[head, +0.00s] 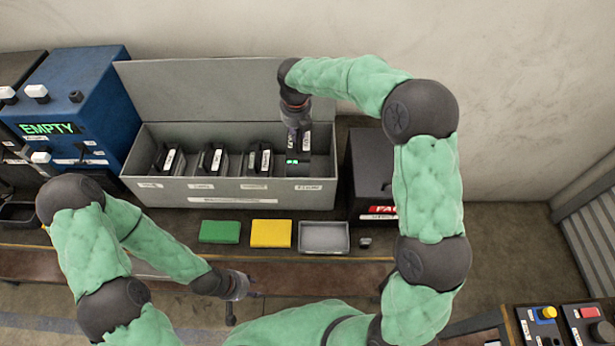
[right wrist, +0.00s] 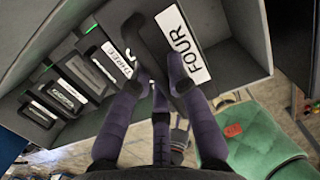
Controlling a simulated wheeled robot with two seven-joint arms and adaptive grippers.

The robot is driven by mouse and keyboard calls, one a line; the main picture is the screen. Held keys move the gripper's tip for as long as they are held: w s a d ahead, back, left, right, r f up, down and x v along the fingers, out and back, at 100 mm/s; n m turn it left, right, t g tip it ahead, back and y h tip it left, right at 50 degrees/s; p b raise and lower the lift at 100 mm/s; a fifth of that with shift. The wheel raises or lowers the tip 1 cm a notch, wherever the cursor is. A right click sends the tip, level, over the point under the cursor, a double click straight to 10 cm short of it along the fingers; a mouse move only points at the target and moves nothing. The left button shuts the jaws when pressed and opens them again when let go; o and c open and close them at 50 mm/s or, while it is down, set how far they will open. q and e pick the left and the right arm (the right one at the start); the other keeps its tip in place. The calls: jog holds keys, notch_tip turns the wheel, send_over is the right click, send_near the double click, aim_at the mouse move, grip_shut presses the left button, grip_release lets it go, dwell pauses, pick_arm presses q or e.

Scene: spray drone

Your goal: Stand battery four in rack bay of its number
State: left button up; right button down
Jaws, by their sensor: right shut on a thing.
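Battery four (right wrist: 160,45), black with a white FOUR label, is in my right gripper (right wrist: 163,88), whose purple fingers are shut on it. In the head view my right gripper (head: 297,138) reaches down into the rightmost bay of the grey rack (head: 235,192), and battery four's label (head: 306,141) shows beside the fingers. Its lower end is hidden, so I cannot tell whether it touches the bay floor. Battery three (head: 262,160) stands in the bay to the left. My left gripper (head: 240,286) is low in front of the bench; its jaws are unclear.
Two more black batteries stand in the left bays. A blue EMPTY cabinet (head: 70,105) is left of the rack, a black box (head: 369,170) right of it. Green (head: 220,232) and yellow (head: 271,233) pads and a grey tray (head: 324,252) lie in front.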

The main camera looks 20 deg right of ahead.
jog(key=shift+w+f+b, duration=0.2)
jog(key=shift+f+b, duration=0.8)
jog(key=shift+f, duration=3.9)
jog(key=c, duration=1.4)
grip_release()
jog(key=shift+s+f, duration=0.2)
jog(key=shift+f, duration=0.05)
jog(key=shift+c, duration=0.2)
jog(key=shift+o, duration=1.2)
jog(key=shift+r, duration=0.1)
jog(key=r, duration=0.4)
jog(key=s+r+p, duration=0.1)
jog(key=r, duration=0.3)
jog(key=r+p, duration=0.1)
jog(key=r, duration=0.3)
jog(key=shift+s+a, duration=0.25)
jog(key=shift+s, duration=0.15)
jog(key=shift+f, duration=0.1)
